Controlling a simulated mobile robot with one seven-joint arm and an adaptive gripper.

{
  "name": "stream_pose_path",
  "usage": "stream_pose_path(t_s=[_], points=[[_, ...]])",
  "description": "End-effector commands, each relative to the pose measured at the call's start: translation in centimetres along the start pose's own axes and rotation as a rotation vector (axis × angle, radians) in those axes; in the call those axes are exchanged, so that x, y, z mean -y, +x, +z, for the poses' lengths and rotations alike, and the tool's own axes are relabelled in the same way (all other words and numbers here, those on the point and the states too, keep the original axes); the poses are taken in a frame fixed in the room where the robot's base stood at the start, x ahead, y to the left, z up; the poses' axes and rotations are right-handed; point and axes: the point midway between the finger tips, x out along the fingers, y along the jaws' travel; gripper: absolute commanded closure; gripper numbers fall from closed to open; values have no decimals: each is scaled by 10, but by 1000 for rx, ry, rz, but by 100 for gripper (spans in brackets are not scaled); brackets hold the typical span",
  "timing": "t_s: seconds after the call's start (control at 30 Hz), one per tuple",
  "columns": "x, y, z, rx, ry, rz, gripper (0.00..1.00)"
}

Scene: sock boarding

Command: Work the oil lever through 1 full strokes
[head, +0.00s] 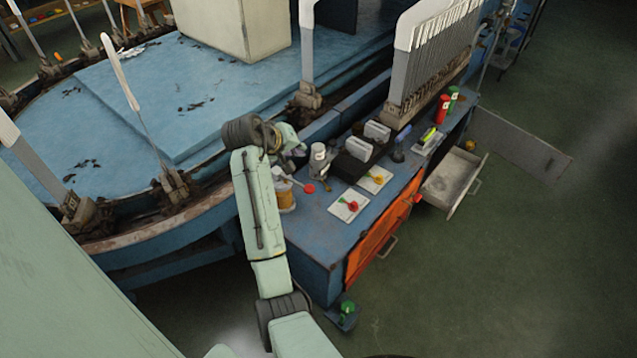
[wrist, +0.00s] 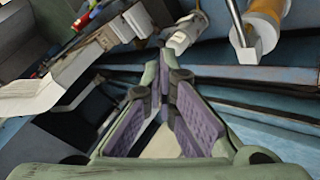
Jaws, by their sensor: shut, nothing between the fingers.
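A lever with a red knob (head: 309,188) stands at the near left end of the blue bench, beside a yellow-brown oil container (head: 286,196). The container also shows at the top right of the wrist view (wrist: 264,14), with a grey rod (wrist: 236,20) in front of it; I cannot tell if this rod is the lever. My gripper (head: 297,147) is above and behind the container, apart from the red knob. In the wrist view its purple-padded fingers (wrist: 166,75) come together, shut and empty. Part of the lever's base is hidden.
A white-labelled can (head: 318,157) stands close to my gripper. Two white cards (head: 349,205) with coloured items, a dark holder (head: 358,158) and red and green bottles (head: 443,108) are further along the bench. The round blue machine table (head: 130,150) is at left. A drawer (head: 455,178) stands open at right.

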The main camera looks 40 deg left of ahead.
Motion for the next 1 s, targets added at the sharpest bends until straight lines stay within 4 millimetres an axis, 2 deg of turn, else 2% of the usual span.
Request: stream_pose_path(t_s=[0.13,0.63,0.77,1.0], points=[[3,3,7,35,-10,-2,100],[7,8,11,34,-10,-1,100],[13,16,18,35,-10,-2,100],[33,42,37,34,-10,-1,100]])
